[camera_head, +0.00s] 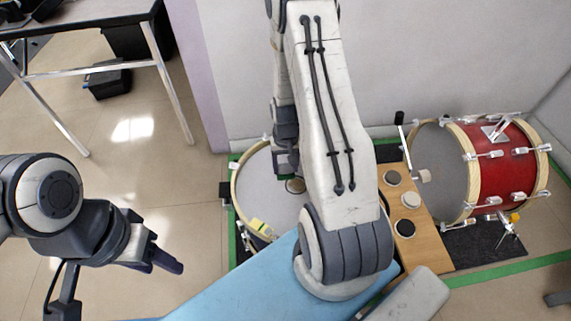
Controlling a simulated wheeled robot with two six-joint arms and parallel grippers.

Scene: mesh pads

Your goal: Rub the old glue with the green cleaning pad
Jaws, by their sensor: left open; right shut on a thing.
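My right gripper (287,168) hangs over the pale round head of a drum (262,190) that lies face up on the floor. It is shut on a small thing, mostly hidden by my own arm. A small round patch with a brownish rim (295,186) shows just below the fingers; I cannot tell if it is the held pad or the old glue. No clearly green pad shows. A yellow-green piece (262,228) lies near the drum's front rim. My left gripper (158,262) is open and empty over the floor at the left, apart from the drum.
A wooden board (430,257) right of my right arm carries three round pads (392,177). A red drum (500,172) lies on its side on a dark mat at the right. A blue surface (240,285) lies in front.

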